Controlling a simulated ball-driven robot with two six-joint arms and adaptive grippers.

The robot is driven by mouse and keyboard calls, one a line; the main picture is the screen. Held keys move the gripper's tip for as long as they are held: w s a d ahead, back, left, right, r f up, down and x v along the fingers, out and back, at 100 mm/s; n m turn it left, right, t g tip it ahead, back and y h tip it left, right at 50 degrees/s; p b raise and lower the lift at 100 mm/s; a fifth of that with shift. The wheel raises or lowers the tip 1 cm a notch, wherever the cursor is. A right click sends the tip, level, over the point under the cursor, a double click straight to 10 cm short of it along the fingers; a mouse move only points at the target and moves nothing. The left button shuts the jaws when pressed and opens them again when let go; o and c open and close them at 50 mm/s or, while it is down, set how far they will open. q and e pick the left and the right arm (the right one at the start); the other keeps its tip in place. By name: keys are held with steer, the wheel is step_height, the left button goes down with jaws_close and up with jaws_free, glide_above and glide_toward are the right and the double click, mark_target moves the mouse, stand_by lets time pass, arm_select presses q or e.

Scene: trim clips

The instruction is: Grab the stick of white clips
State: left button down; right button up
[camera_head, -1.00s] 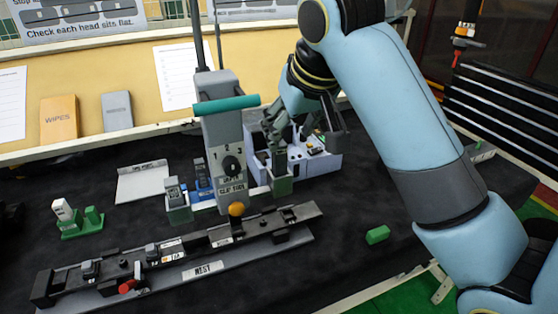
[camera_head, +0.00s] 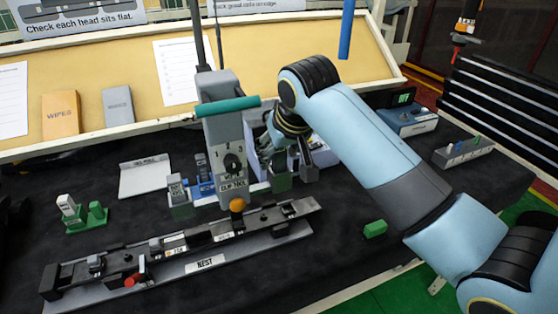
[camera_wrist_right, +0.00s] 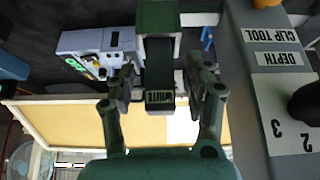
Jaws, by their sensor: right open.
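The stick of white clips is a dark upright bar with a WHITE label (camera_wrist_right: 160,97) in the right wrist view, where the picture is upside down. It stands in a green holder (camera_wrist_right: 158,18), which also shows in the head view (camera_head: 280,182). My right gripper (camera_wrist_right: 162,88) is open, with one finger on each side of the stick and small gaps visible. In the head view the right gripper (camera_head: 282,152) is behind the grey clip tool, and its fingers largely hide the stick. My left gripper is not in view.
The grey depth clip tool (camera_head: 226,135) stands close left of my right gripper. Other sticks in holders (camera_head: 178,190) are left of it. The nest rail (camera_head: 190,245) lies in front. A green block (camera_head: 375,229) lies right; a blue box (camera_head: 408,118) stands behind.

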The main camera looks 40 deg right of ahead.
jaws_close()
steer(key=shift+r, duration=0.1)
stand_by(0.3)
